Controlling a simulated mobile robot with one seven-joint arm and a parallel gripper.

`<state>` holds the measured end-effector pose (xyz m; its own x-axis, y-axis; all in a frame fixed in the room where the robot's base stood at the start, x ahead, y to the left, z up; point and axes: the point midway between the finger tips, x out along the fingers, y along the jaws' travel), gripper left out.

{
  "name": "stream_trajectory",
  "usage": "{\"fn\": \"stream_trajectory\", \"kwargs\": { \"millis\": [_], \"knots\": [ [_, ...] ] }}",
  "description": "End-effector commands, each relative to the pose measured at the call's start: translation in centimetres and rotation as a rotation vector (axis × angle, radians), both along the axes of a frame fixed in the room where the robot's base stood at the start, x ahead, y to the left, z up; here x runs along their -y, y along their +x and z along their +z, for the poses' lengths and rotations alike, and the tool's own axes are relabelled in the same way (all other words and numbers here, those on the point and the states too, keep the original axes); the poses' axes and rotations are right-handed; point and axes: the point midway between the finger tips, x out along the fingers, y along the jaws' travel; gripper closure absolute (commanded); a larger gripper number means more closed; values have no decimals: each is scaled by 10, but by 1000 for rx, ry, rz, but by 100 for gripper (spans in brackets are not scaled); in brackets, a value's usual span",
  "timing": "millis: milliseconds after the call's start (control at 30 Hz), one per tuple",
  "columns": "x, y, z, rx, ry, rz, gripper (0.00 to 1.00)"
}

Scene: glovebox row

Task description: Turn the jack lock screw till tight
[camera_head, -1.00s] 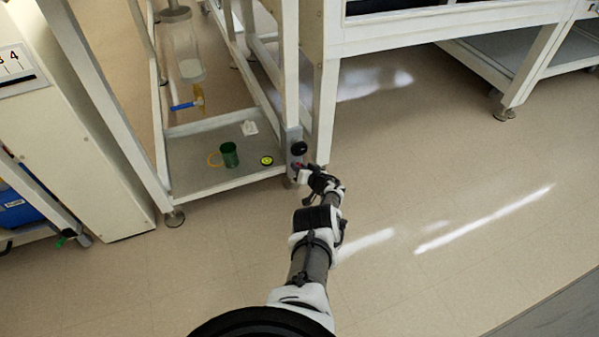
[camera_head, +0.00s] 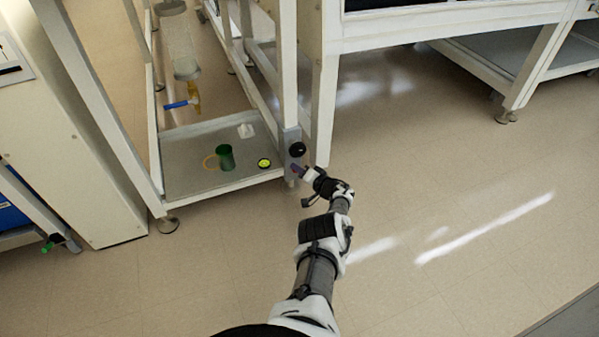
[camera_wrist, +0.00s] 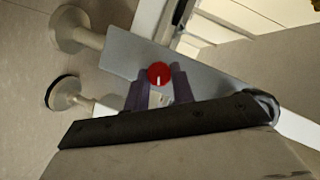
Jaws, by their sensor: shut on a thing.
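The lock screw is a round red knob (camera_wrist: 159,73) with a short white mark, on a grey metal bracket (camera_wrist: 128,54). The mark points down in the wrist view. My gripper (camera_wrist: 160,88) has its two purple-grey fingers on either side of the knob and is shut on it. In the head view my gripper (camera_head: 299,171) reaches the grey bracket (camera_head: 291,138) at the foot of the frame's front right leg, just below a black ball knob (camera_head: 297,149). The red knob is hidden there by the fingers.
The frame's low shelf (camera_head: 185,184) holds a green cup (camera_head: 225,157), a yellow-and-black disc (camera_head: 264,163) and a white piece (camera_head: 245,130). A blue-handled valve (camera_head: 181,104) hangs above. White frame legs stand close behind my gripper; floor to the right is clear.

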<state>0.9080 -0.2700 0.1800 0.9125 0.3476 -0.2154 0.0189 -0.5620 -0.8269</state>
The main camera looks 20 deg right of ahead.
Motion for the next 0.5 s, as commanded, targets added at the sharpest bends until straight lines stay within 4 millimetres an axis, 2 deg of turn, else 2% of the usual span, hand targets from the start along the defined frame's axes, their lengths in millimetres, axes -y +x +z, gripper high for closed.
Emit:
{"fn": "stream_trajectory", "kwargs": {
  "millis": [300, 333, 500],
  "knots": [
    [0, 1, 1, 1, -1, 1, 98],
    [0, 1, 1, 1, -1, 1, 73],
    [0, 1, 1, 1, -1, 1, 54]
  ]
}}
